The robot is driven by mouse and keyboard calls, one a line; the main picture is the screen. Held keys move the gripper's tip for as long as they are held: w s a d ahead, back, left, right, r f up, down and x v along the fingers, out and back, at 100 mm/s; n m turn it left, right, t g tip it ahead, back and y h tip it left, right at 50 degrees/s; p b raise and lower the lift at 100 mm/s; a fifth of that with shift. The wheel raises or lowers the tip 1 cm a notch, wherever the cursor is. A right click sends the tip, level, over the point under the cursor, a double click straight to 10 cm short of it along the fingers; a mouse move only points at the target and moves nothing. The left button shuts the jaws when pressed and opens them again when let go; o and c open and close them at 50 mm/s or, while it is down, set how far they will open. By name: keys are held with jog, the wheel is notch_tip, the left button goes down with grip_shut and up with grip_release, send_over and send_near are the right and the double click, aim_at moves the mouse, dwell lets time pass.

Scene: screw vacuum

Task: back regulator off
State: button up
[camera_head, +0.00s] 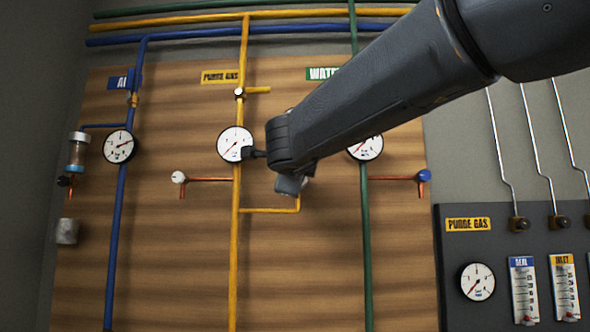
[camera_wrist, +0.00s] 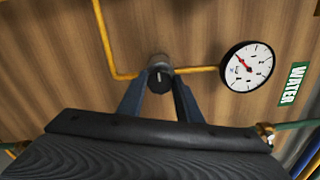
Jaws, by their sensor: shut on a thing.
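The regulator (camera_wrist: 159,61) sits on the yellow pipe in the wrist view, with a dark round knob with a pale mark facing me. My gripper (camera_wrist: 161,85) has one finger on each side of the knob and is shut on it. The regulator's white gauge (camera_wrist: 247,67) is to the right on the same yellow line, its red needle pointing to the upper left. In the head view my arm covers the regulator and knob, and my fingers cannot be made out there.
In the head view, the purge gas gauge (camera_head: 235,144) is left of my wrist and another gauge (camera_head: 366,147) is right, partly covered. A white knob (camera_head: 178,177) and a blue knob (camera_head: 424,176) stand out from the wooden board (camera_head: 150,270). A dark panel (camera_head: 500,270) is at lower right.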

dwell(0.4)
jog(key=o, duration=1)
jog(key=shift+o, duration=0.2)
jog(key=shift+s, duration=0.1)
jog(key=s+b, duration=0.1)
jog(key=s, duration=0.6)
jog(key=shift+s+a, duration=0.15)
jog(key=shift+s, duration=0.2)
